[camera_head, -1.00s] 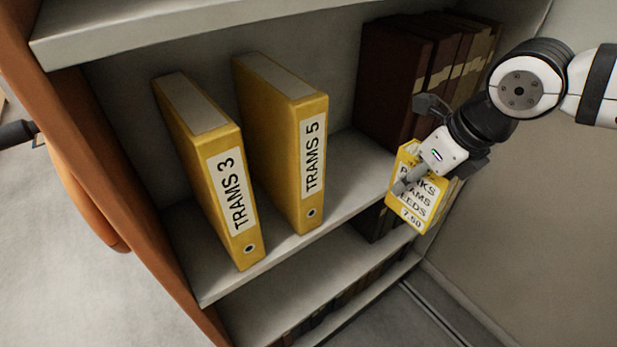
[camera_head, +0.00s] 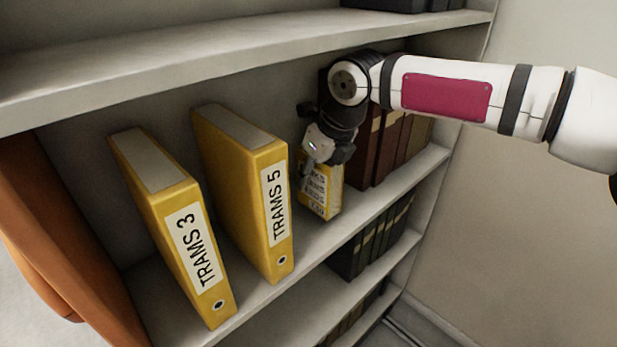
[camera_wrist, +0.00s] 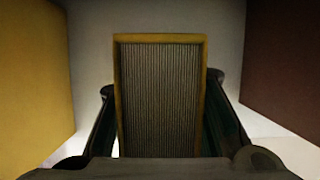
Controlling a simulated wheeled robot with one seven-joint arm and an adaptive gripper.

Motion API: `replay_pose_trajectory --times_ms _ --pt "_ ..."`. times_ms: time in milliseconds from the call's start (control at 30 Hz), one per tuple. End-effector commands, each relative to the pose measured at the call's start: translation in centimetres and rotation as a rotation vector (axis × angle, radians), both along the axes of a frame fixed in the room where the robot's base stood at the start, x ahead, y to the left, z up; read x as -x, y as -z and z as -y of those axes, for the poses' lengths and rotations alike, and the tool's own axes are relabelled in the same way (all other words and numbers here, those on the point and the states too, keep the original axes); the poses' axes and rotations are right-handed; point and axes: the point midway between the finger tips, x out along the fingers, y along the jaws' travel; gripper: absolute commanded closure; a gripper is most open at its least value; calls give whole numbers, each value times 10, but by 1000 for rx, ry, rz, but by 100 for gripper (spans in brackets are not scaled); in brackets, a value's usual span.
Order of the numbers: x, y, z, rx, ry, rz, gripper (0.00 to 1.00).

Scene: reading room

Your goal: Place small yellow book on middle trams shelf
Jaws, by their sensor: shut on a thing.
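The small yellow book (camera_head: 321,190) is upright in my gripper (camera_head: 317,166), between the TRAMS 5 binder (camera_head: 268,205) and the dark brown books (camera_head: 385,145). In the wrist view the book (camera_wrist: 160,98) shows its page edges between my two fingers, and my gripper (camera_wrist: 160,125) is shut on it. The book is at the middle shelf (camera_head: 325,238), near its front edge. I cannot tell whether its bottom touches the shelf. The label on its front is partly hidden by my gripper. The TRAMS 3 binder (camera_head: 188,240) stands further left, leaning slightly.
In the wrist view a yellow binder side (camera_wrist: 35,80) is on the left and a brown book side (camera_wrist: 285,70) on the right, with gaps beside the held book. The upper shelf board (camera_head: 200,62) runs above my gripper. Dark books (camera_head: 370,240) stand on the shelf below.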

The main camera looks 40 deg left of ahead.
Motion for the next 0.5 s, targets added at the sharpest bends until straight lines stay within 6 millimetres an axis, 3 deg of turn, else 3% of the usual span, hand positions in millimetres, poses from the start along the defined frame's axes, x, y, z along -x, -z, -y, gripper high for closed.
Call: replay_pose_trajectory --times_ms 100,233,500 --pt "-1 3 -15 1 0 0 100" --pt "-1 14 -13 0 1 1 100" --pt "-1 15 -13 0 0 1 100"
